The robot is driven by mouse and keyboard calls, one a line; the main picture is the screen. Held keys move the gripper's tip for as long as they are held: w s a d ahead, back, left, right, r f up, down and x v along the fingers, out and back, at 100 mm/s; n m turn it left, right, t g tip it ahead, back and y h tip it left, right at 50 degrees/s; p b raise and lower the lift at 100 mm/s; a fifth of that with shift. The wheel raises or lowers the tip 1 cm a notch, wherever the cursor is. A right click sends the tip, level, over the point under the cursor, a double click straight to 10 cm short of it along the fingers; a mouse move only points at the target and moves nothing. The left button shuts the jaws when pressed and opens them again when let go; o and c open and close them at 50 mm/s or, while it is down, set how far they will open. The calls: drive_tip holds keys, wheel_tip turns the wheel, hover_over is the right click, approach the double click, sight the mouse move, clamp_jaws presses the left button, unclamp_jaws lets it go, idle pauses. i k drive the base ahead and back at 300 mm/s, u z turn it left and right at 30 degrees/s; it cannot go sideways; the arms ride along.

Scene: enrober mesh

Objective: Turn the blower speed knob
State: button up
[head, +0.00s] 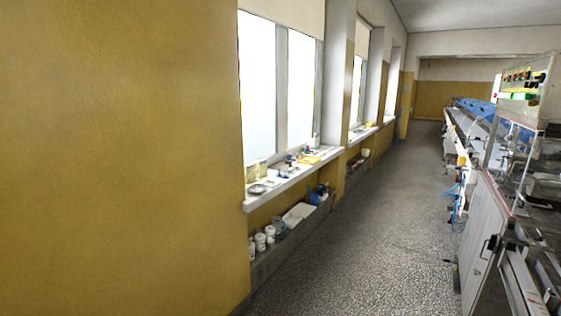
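A control panel (524,77) with a row of small coloured buttons or knobs sits high on the machine at the right edge. I cannot tell which of these, if any, is the blower speed knob; they are too small. The enrober-like machine (484,235) below has a grey cabinet side and clear guards, and is cut off by the right edge. My gripper is not in view.
A yellow wall (110,150) fills the left. A speckled floor aisle (375,220) runs clear into the distance between window sills and machine. Jars and items lie on the window sill (285,178); white tubs (262,240) stand below. Blue hoses (456,195) hang beside the machine.

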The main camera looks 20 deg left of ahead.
sight(535, 84)
drive_tip(key=u, duration=0.7)
drive_tip(key=i, duration=1.4)
drive_tip(key=u, duration=0.3)
drive_tip(key=i, duration=1.55)
drive_tip(key=z, duration=0.35)
